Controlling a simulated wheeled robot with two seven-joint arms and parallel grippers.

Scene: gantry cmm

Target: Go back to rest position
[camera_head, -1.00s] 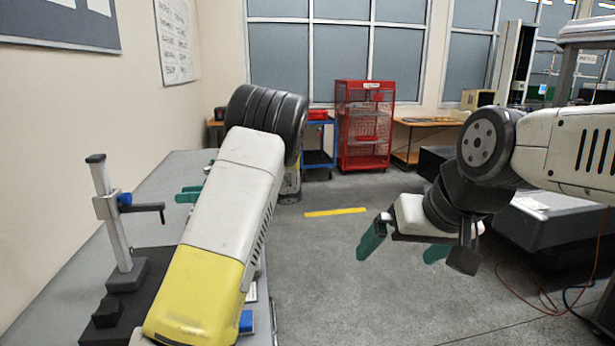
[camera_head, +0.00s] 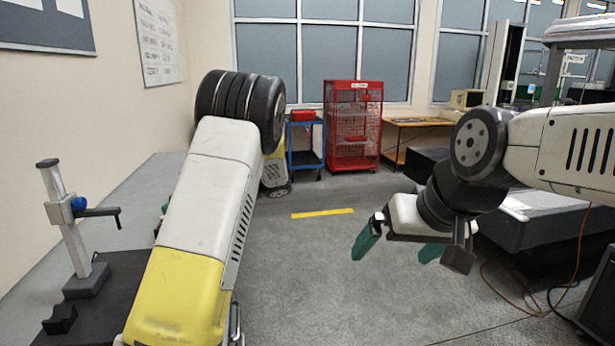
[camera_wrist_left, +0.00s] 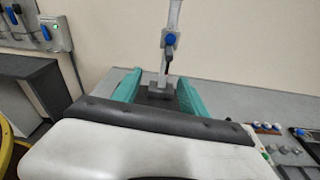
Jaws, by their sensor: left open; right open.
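My left arm reaches forward from the bottom of the head view. Its gripper is almost wholly hidden behind the arm there, with only a sliver of teal showing. In the left wrist view my left gripper (camera_wrist_left: 158,92) has its two teal fingers spread apart, with nothing held between them. A measuring stand with a blue knob (camera_wrist_left: 170,40) is beyond the fingers. My right gripper (camera_head: 398,246) hangs at the right of the head view over open floor. Its teal fingers are wide apart and empty.
The grey table (camera_head: 130,205) along the left wall carries the measuring stand (camera_head: 70,225) and a dark block (camera_head: 60,320). A red mesh cabinet (camera_head: 352,125) and a blue cart (camera_head: 305,145) stand at the back. The middle floor is clear. An orange cable (camera_head: 500,293) lies at right.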

